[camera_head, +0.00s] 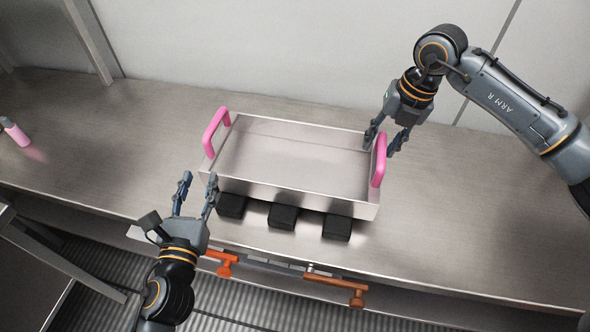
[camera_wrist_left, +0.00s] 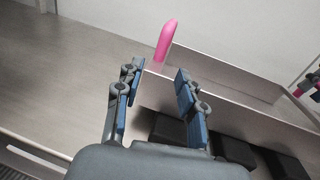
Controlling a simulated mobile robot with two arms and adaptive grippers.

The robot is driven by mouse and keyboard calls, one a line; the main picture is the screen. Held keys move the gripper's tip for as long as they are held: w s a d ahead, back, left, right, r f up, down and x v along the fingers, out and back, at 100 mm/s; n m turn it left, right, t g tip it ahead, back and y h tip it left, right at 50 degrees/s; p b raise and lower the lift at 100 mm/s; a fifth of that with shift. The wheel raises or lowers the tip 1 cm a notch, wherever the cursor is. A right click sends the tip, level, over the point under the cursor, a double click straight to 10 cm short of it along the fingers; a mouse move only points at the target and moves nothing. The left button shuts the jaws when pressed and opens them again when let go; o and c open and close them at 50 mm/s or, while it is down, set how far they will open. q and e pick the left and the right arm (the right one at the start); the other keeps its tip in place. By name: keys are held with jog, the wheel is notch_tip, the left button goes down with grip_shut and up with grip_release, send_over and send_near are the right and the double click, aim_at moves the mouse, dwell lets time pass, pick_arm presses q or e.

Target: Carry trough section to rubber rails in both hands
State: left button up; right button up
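The trough section (camera_head: 292,158) is a shallow steel tray with a pink handle at each end. It sits on the steel counter. Its left pink handle (camera_head: 215,131) also shows in the left wrist view (camera_wrist_left: 166,40). My left gripper (camera_head: 197,179) is open and empty, in front of the trough's left end and short of the handle. My right gripper (camera_head: 383,136) has its fingers apart at the right pink handle (camera_head: 379,160), beside its upper end; whether they touch it is unclear. The rubber rails (camera_head: 283,216) appear to be the black blocks along the trough's front side.
Orange-handled fittings (camera_head: 338,287) are along the counter's front edge. A pale wall (camera_head: 270,50) closes the back.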

jog(key=shift+d+r, duration=0.1)
jog(key=shift+r, duration=0.15)
pick_arm(q)
jog(key=shift+s, duration=1.15)
pick_arm(e)
notch_tip(320, 180, up, 11)
jog(key=d, duration=0.2)
jog(key=shift+s, duration=0.25)
jog(key=shift+d, duration=0.1)
